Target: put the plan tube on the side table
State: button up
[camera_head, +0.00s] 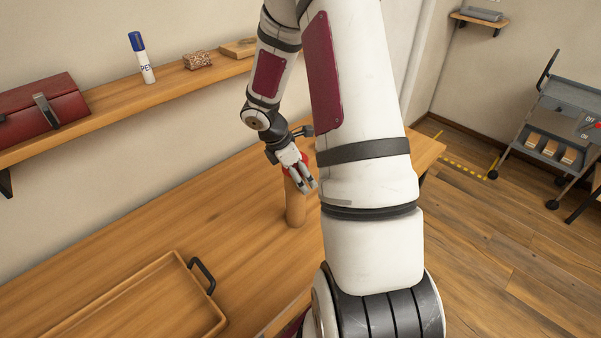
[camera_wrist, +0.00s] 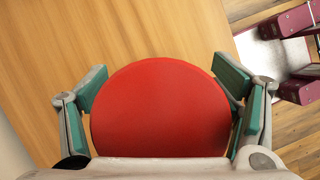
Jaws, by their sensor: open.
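The plan tube (camera_head: 295,212) is a tan cylinder with a red cap, standing upright on a wooden tabletop (camera_head: 240,205) in the head view. My gripper (camera_head: 306,187) is at its top, pointing down, and partly hides the cap. In the wrist view the round red cap (camera_wrist: 160,110) fills the middle, between the two green-padded fingers of my open gripper (camera_wrist: 162,92). Slivers of tabletop show beside the cap near the fingers, and I cannot tell whether either pad touches it. No surface can be told for certain as the side table.
A wooden tray (camera_head: 150,300) with a dark handle lies on the tabletop at front left. A wall shelf (camera_head: 110,98) holds a red box (camera_head: 40,108), a marker (camera_head: 141,58) and small items. A grey cart (camera_head: 570,105) stands at far right on open floor.

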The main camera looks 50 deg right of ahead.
jog(key=shift+r, duration=0.1)
jog(key=v, duration=1.2)
jog(key=s+a+r+m+t, duration=0.35)
jog(key=a+r+m, duration=0.25)
jog(key=a+r, duration=0.55)
jog(key=s+a+r+m+t+y, duration=0.4)
jog(key=s+a+r+m, duration=0.2)
jog(key=s+a, duration=0.5)
jog(key=shift+s+a+r+m, duration=0.2)
jog(key=shift+a+r+m, duration=0.2)
jog(key=shift+a+r, duration=0.15)
jog(key=shift+w+f+b, duration=0.1)
jog(key=shift+f+b, duration=0.05)
jog(key=shift+b, duration=0.15)
